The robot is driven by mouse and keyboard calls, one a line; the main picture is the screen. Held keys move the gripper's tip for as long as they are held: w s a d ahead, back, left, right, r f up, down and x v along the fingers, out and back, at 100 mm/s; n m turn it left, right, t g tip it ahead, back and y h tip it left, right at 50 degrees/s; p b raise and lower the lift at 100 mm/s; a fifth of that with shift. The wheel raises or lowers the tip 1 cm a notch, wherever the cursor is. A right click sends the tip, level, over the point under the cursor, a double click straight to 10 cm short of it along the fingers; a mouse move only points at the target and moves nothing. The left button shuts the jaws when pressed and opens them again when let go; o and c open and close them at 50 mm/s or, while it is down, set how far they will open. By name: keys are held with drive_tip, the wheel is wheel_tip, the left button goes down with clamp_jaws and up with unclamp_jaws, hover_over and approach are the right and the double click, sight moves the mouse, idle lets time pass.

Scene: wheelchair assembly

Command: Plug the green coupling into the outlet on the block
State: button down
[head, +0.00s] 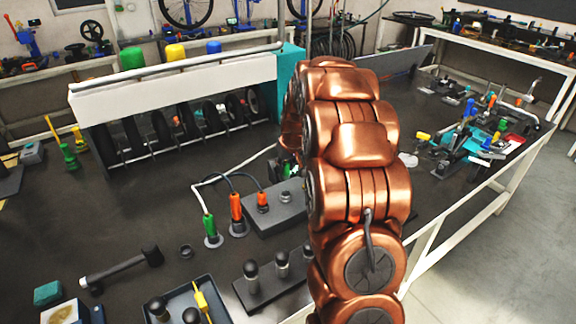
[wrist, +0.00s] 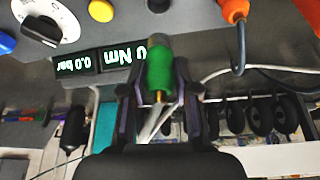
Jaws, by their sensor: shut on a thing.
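My gripper (wrist: 160,92) is shut on a green coupling (wrist: 160,68) in the wrist view. The coupling's grey end points up in the picture towards a grey panel, and I cannot tell whether it touches.
An orange coupling (head: 237,208) stands beside the block, and another (head: 262,199) is on it. The wrist view shows a black knob (wrist: 42,28), displays (wrist: 105,60) and an orange coupling (wrist: 234,10). White hose (wrist: 270,68) runs behind the gripper. A wheel rack (head: 180,95) stands behind.

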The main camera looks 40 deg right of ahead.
sight(287, 175)
drive_tip(key=shift+r+b, duration=0.1)
drive_tip(key=shift+b, duration=0.2)
drive_tip(key=shift+f+b, duration=1.25)
drive_tip(key=shift+f, duration=1.45)
drive_tip(key=shift+b, duration=0.6)
drive_tip(key=shift+f+b, duration=0.95)
drive_tip(key=shift+f, duration=0.65)
drive_tip(key=c, duration=0.8)
unclamp_jaws()
drive_tip(key=shift+r, duration=0.1)
drive_tip(key=v, duration=1.1)
drive_tip(key=shift+s+r, duration=0.2)
drive_tip(key=shift+r, duration=0.15)
